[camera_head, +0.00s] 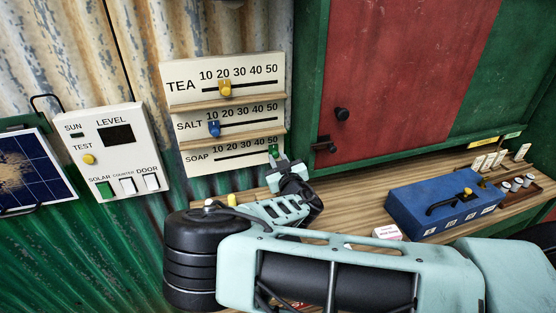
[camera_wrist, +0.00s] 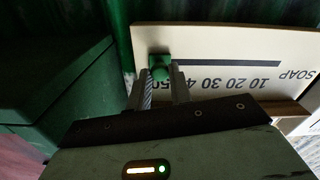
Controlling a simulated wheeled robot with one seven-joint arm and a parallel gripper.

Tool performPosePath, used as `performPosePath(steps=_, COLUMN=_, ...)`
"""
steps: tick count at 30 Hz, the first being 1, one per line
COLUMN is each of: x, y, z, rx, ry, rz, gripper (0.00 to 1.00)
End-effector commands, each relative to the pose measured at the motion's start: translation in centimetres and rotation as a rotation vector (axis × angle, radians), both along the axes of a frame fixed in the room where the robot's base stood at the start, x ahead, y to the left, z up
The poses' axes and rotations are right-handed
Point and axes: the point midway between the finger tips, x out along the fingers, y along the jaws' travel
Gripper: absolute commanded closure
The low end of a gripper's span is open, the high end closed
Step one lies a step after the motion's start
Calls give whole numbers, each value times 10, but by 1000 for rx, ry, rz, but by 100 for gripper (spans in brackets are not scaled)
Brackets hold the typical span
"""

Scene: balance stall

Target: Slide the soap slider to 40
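The soap slider's green knob (camera_head: 273,151) sits at the right end of its slot on the white slider board (camera_head: 175,97), by the 50 mark. In the wrist view the board is upside down, and the green knob (camera_wrist: 159,67) is at the slot's left end, by the 50. My gripper (camera_head: 278,161) reaches it from below. Its fingertips in the wrist view (camera_wrist: 160,78) lie on both sides of the knob with no clear gap, so it looks shut on the knob. The 40 mark is just left of the knob in the head view.
A green-framed red panel (camera_head: 390,70) stands close on the right. A wooden shelf (camera_head: 360,211) below holds a blue box (camera_head: 440,204). The soap slot left of the knob is clear.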

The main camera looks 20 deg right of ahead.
Motion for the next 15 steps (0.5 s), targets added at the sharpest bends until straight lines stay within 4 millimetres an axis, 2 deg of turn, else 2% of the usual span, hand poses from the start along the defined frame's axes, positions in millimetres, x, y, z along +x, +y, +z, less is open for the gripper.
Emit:
performPosePath(steps=5, x=0, y=5, z=-1, rx=3, ry=-1, rz=0, gripper=100)
performPosePath(steps=11, x=0, y=34, z=-3, rx=6, ry=-2, rz=3, gripper=100)
performPosePath(steps=15, x=0, y=42, z=-1, rx=2, ry=-1, rz=1, gripper=100)
